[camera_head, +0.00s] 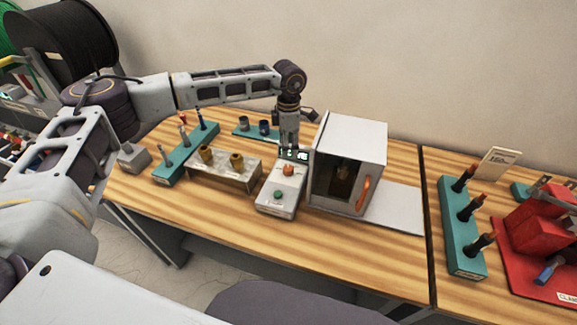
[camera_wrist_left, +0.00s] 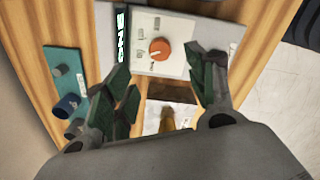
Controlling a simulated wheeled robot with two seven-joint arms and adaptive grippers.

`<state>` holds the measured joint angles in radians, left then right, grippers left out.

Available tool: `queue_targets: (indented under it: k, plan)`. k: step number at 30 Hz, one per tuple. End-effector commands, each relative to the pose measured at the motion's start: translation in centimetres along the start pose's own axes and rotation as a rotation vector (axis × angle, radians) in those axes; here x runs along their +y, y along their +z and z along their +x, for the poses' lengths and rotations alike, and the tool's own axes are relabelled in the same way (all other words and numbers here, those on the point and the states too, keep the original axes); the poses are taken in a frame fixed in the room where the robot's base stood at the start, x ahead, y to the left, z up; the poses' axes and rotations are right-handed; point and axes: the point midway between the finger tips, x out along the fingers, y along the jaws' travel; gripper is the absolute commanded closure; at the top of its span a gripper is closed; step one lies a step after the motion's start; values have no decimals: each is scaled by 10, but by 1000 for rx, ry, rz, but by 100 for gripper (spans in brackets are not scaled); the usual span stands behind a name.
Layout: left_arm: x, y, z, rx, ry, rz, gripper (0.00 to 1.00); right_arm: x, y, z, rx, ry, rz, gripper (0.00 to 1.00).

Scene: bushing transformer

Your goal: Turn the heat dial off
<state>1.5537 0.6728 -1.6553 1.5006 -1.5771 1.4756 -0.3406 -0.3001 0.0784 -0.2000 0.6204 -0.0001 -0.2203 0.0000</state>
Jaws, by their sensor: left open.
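The heat dial is an orange-red knob (camera_head: 289,170) on the sloped top of a white control box (camera_head: 272,197), left of a white oven-like cabinet. A lit display (camera_wrist_left: 121,33) is beside the dial. My right gripper is not in view.
The white cabinet (camera_head: 352,140) with an orange handle (camera_head: 363,195) stands close to the right of the gripper. A stand with brass bushings (camera_head: 222,179) and a teal rack (camera_head: 186,152) are left. Another teal rack (camera_head: 463,235) and a red fixture (camera_head: 535,232) are far right.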

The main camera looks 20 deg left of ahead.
Motion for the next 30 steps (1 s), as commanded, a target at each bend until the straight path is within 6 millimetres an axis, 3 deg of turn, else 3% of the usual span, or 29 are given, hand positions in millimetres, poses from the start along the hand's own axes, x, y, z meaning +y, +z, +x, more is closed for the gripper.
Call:
queue_targets:
  k: [18, 30]
  plan:
    - [0, 0, 80, 1, -1, 0, 44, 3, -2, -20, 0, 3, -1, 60]
    - [0, 0, 105, -1, 1, 0, 44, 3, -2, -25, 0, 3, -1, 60]
